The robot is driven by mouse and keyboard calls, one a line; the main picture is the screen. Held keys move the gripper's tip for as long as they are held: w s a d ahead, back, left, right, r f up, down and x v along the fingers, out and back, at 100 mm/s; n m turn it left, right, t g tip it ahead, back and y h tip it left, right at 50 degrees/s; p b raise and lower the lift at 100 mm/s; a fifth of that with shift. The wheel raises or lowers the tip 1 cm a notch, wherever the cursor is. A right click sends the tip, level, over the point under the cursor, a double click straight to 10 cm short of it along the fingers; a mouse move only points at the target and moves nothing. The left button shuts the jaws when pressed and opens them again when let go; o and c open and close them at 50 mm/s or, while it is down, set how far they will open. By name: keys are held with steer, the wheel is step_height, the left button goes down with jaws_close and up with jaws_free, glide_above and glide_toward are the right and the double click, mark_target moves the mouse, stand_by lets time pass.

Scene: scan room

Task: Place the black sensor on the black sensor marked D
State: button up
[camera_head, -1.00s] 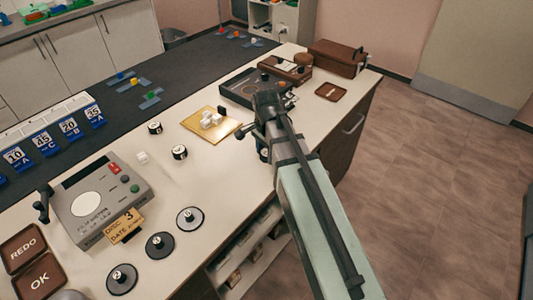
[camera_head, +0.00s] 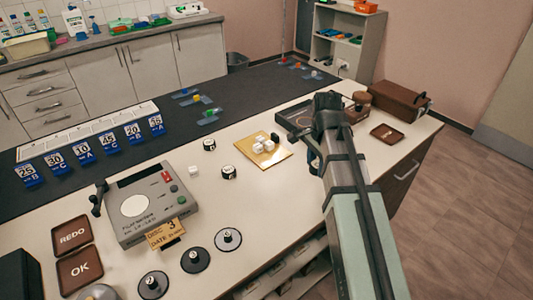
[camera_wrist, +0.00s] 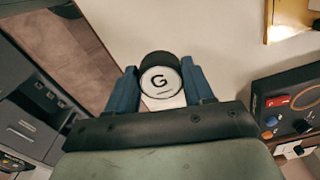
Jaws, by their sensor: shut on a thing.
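My gripper (camera_wrist: 165,82) is shut on a black round sensor with a white top marked G (camera_wrist: 160,83), held between its blue fingers in the wrist view. Two other black sensors with white tops stand on the white counter, one farther back (camera_head: 209,144) and one nearer (camera_head: 228,172). Their letters are too small to read, so I cannot tell which is D. Both are left of my gripper and apart from it.
White cubes lie on the gold plate (camera_head: 264,151). A small white cube (camera_head: 193,171) stands beside the grey device (camera_head: 147,203). Discs with black knobs, one of them here (camera_head: 229,239), lie near the front edge. A dark tray (camera_head: 297,118) is behind my arm. Counter between plate and discs is clear.

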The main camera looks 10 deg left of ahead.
steer(key=a+n, duration=0.2)
steer(key=a, duration=0.7)
step_height(320, 180, up, 3)
steer(key=m, duration=0.2)
glide_above(208, 142)
steer(key=shift+f, duration=4.8)
steer(key=o, duration=1.1)
steer(key=shift+f, duration=0.1)
